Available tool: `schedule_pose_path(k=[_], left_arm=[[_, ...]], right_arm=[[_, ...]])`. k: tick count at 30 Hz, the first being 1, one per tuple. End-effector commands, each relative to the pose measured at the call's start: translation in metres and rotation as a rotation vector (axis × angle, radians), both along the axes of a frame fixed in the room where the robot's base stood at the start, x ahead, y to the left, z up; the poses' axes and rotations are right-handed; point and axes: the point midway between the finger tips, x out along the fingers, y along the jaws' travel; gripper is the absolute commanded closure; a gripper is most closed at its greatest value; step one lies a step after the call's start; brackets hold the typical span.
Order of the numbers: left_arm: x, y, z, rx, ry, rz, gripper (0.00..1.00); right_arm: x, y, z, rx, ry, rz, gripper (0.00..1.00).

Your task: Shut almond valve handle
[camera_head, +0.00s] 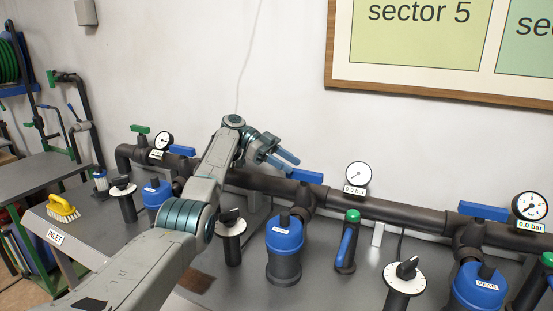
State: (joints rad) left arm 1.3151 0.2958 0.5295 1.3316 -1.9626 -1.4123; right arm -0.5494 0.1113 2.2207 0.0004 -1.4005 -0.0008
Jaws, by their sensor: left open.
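A blue valve handle (305,175) sits on the main pipe above a blue-capped canister (284,233). The handle appears to lie roughly along the pipe. The canister's small label is too small to read, so I cannot tell whether this is the almond valve. Other blue handles are at the right (482,211) above the canister marked PEAR (479,286), and at the left (182,151). My left gripper (291,163) is open and empty, just above and left of the middle handle; I cannot tell whether it touches. My right gripper is not in view.
The dark pipe (395,211) runs along the wall above the grey bench. Gauges (358,174) stand up from it. Dials (404,274), (231,223) and a green-topped blue lever (347,243) stand in front. A yellow brush (62,208) lies at the left.

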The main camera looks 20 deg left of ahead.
Motion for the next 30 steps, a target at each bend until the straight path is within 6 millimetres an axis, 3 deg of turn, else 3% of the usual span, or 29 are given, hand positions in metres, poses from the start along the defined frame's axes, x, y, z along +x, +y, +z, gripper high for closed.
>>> schedule_pose_path(k=[4, 12, 30], left_arm=[[0.001, 0.024, 0.01, -0.001, 0.002, 0.001, 0.58], [0.004, 0.04, 0.017, 0.0, 0.001, 0.002, 0.58], [0.002, 0.046, 0.019, 0.001, 0.001, -0.002, 0.58]], right_arm=[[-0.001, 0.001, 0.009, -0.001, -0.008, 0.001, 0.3], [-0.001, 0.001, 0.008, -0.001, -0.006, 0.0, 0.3], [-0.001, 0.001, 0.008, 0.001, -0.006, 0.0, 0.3]])
